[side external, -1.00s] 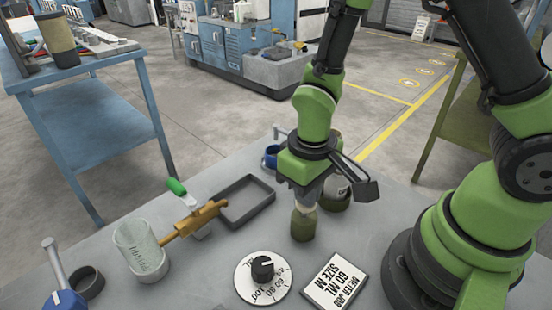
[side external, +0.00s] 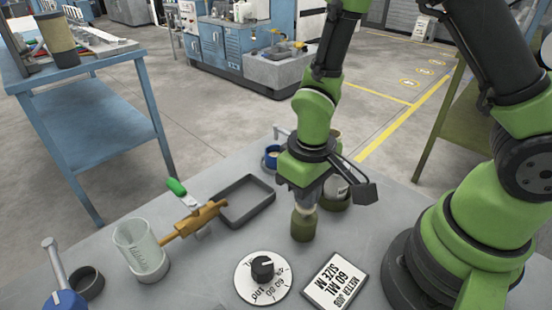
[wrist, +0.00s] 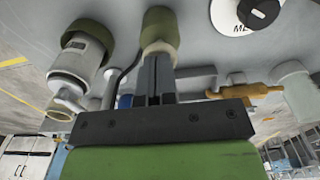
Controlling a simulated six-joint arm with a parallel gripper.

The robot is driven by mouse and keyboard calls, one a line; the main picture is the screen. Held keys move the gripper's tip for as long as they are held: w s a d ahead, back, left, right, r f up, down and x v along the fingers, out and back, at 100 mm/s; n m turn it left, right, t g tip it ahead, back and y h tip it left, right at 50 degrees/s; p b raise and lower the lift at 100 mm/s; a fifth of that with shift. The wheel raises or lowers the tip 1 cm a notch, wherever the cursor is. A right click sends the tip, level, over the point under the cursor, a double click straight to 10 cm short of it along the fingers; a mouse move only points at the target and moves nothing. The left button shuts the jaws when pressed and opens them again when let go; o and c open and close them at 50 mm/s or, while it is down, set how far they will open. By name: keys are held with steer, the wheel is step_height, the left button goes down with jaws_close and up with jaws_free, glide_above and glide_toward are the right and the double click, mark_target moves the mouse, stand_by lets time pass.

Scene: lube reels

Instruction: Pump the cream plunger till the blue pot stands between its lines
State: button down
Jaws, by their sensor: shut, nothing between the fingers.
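My gripper (side external: 305,205) points down with its fingers shut and empty, over the cream plunger (wrist: 158,47) on an olive cylinder (side external: 304,225). In the wrist view the fingertips (wrist: 157,58) meet the plunger's cream top; I cannot tell whether they press on it. A small blue pot (side external: 270,157) stands behind the arm, partly hidden by it. Another blue part (side external: 65,300) with a grey lever sits at the lower left. No fill level or lines can be made out on either.
A clear cup (side external: 138,246) with markings stands beside a brass valve with a green handle (side external: 176,187). A grey-and-white canister (wrist: 82,55) stands close to the plunger.

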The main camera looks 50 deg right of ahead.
steer(key=shift+r, duration=2.95)
steer(key=shift+r, duration=0.15)
steer(key=s+d+r+m+t+y, duration=0.1)
steer(key=s+d+r+m+t, duration=0.1)
steer(key=r, duration=0.6)
steer(key=s+d+r+m+t+y, duration=0.1)
steer(key=s+r+m+t, duration=0.1)
steer(key=s+r+t, duration=0.3)
steer(key=v, duration=0.4)
steer(key=shift+w+r, duration=0.3)
steer(key=shift+r, duration=0.05)
